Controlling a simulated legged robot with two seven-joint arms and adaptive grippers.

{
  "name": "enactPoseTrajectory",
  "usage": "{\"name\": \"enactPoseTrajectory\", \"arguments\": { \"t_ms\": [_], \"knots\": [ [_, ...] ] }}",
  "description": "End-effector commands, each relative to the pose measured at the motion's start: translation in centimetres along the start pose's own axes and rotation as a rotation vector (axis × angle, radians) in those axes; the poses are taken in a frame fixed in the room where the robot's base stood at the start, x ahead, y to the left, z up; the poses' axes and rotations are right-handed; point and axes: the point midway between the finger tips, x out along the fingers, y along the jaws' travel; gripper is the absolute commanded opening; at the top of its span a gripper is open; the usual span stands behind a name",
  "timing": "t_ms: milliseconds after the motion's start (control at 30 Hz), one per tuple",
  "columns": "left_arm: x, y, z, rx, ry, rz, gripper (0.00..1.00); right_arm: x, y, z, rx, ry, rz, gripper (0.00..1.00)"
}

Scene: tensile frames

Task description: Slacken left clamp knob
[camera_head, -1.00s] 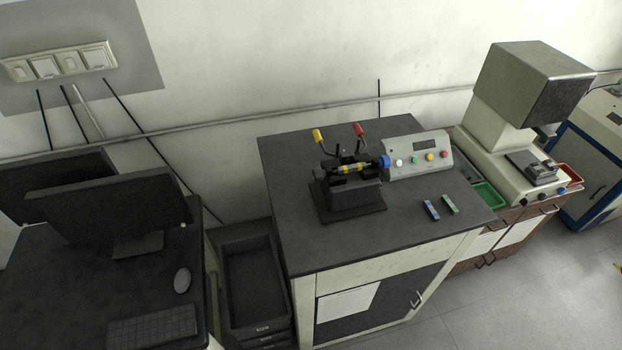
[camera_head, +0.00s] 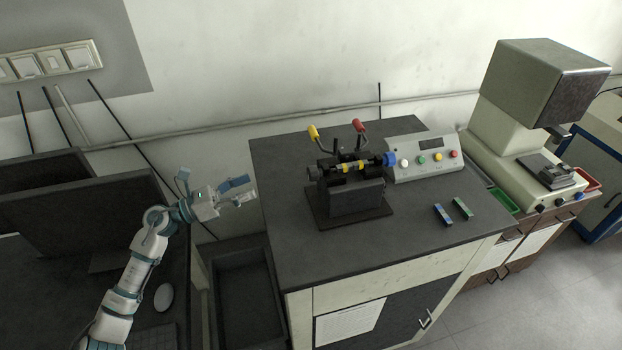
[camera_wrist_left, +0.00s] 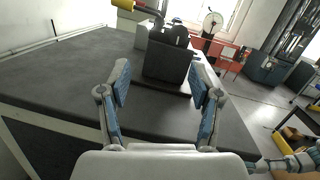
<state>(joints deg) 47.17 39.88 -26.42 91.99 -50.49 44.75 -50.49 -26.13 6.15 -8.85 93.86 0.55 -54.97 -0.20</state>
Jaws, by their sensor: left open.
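The black clamp device (camera_head: 352,192) stands on a dark bench, with a yellow-tipped lever (camera_head: 314,132), a red-tipped lever (camera_head: 358,126) and a blue knob (camera_head: 390,159) on its right end. A dark knob (camera_head: 314,172) shows at its left end. My left gripper (camera_head: 243,190) is open and empty, left of the bench edge and apart from the device. In the left wrist view, its spread blue-padded fingers (camera_wrist_left: 160,92) face the device's black block (camera_wrist_left: 168,62); a yellow handle (camera_wrist_left: 124,5) shows at the top. My right gripper is not seen in the head view.
A grey control box (camera_head: 422,158) with coloured buttons sits behind the device's right side. A monitor (camera_head: 95,215) stands at left. The bench front (camera_head: 350,250) is clear.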

Motion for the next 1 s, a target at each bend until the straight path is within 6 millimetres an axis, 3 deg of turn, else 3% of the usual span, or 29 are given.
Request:
{"name": "enactPoseTrajectory", "arguments": {
  "t_ms": [133, 367, 800, 1000],
  "knots": [
    [-0.8, -1.9, 1.4, 0.236, 0.131, -0.071, 0.64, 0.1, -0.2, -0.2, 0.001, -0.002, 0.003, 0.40],
    [0.3, -2.6, 1.7, 0.298, 0.168, -0.094, 0.64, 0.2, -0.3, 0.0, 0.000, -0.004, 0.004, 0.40],
    [10.8, -3.5, 0.0, 0.296, 0.169, -0.095, 0.64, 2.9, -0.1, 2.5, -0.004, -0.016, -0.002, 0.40],
    [14.1, -3.6, -0.7, 0.294, 0.166, -0.093, 0.64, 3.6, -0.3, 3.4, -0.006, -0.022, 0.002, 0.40]
  ]
}}
